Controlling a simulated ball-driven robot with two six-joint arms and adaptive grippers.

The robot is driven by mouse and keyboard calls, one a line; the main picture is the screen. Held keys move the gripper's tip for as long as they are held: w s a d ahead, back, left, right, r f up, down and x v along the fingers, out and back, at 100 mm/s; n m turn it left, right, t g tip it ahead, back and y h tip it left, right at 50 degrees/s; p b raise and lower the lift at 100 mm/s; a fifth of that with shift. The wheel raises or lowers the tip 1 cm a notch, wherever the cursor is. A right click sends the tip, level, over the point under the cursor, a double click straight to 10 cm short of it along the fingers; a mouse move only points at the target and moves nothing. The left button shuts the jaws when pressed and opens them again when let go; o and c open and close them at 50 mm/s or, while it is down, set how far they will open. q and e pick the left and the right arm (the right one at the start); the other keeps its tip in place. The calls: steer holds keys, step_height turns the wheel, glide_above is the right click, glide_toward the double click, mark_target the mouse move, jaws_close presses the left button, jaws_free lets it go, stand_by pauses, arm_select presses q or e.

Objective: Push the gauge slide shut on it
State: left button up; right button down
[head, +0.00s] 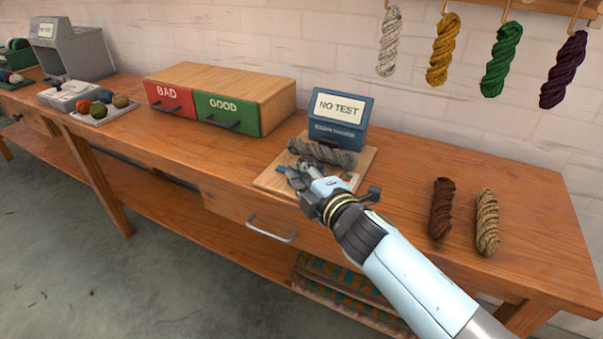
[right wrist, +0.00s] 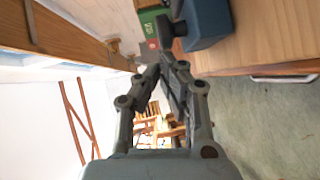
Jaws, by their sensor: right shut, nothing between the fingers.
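The gauge is a blue box (head: 340,118) with a NO TEST display, standing at the back of a wooden board (head: 268,180). A grey wool skein (head: 323,153) lies on the board in front of the box. My right gripper (head: 291,176) is shut and empty, low over the front of the board, just on the near side of the skein. Small blue parts show beside the fingers; I cannot tell which is the slide, or whether the fingers touch it. The right wrist view shows the fingers (right wrist: 166,64) together and a blue block (right wrist: 207,22) beyond them. My left gripper is out of view.
A wooden cabinet with a red BAD drawer (head: 169,98) and a green GOOD drawer (head: 227,113) stands left of the gauge. A brown skein (head: 441,208) and a tan skein (head: 487,222) lie to the right. Skeins hang on the wall behind.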

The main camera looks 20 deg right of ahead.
steer(key=shift+w, duration=0.1)
steer(key=w+d, duration=0.4)
steer(key=shift+d, duration=0.35)
steer(key=shift+w+d+r, duration=0.1)
steer(key=shift+d+r, duration=0.05)
steer(key=shift+r, duration=0.05)
steer(key=shift+d+f, duration=0.2)
